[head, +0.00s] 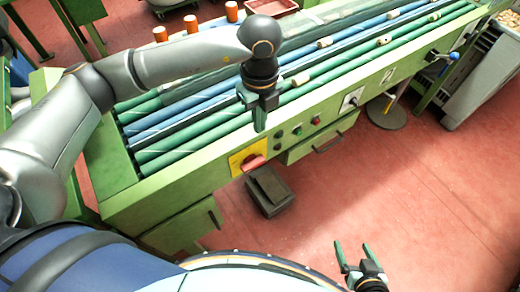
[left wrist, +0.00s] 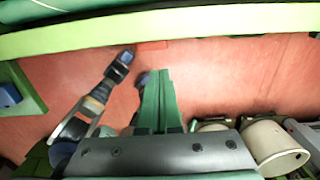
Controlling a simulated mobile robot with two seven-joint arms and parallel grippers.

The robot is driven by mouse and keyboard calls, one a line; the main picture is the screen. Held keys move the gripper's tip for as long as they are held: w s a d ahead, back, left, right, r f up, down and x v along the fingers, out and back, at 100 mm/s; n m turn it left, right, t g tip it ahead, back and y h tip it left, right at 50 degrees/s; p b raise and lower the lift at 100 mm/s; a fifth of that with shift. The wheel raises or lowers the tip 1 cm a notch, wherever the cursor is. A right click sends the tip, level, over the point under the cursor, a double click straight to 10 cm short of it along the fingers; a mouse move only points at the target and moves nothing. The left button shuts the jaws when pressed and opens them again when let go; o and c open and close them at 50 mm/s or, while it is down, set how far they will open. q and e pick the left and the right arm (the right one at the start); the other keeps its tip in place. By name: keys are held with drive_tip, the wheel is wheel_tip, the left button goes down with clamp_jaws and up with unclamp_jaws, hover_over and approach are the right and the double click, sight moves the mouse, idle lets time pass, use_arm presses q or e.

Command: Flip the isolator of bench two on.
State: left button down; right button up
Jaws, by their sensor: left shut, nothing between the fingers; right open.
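The isolator (head: 239,160) is a yellow plate with a red handle (head: 253,162) on the front face of the green bench (head: 165,200), left of several small buttons. The handle lies roughly crosswise; I cannot tell its marked position. My left gripper (head: 260,128) is shut and empty, fingers pointing down, just above the isolator in the picture and apart from it. Its green fingers also show shut in the left wrist view (left wrist: 161,75). A red patch at the bench edge there may be the handle; I cannot tell. My right gripper (head: 352,246) is open and empty, low over the floor.
Buttons (head: 298,131), a white switch plate (head: 350,100) and a blue-knobbed lever (head: 452,57) sit along the front. A dark box (head: 269,190) stands below.

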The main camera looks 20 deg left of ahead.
sight(260, 161)
use_arm(q)
wheel_tip(260, 161, down, 14)
drive_tip(key=shift+f+p, duration=0.1)
drive_tip(key=shift+p, duration=0.45)
use_arm(e)
drive_tip(key=shift+r, duration=0.55)
drive_tip(key=shift+d+f, duration=0.1)
use_arm(q)
drive_tip(key=shift+w, duration=0.1)
drive_tip(key=shift+d+g+y, duration=0.15)
drive_tip(key=shift+g+y, duration=0.15)
use_arm(e)
drive_tip(key=shift+d+f, duration=0.1)
drive_tip(key=shift+d, duration=0.3)
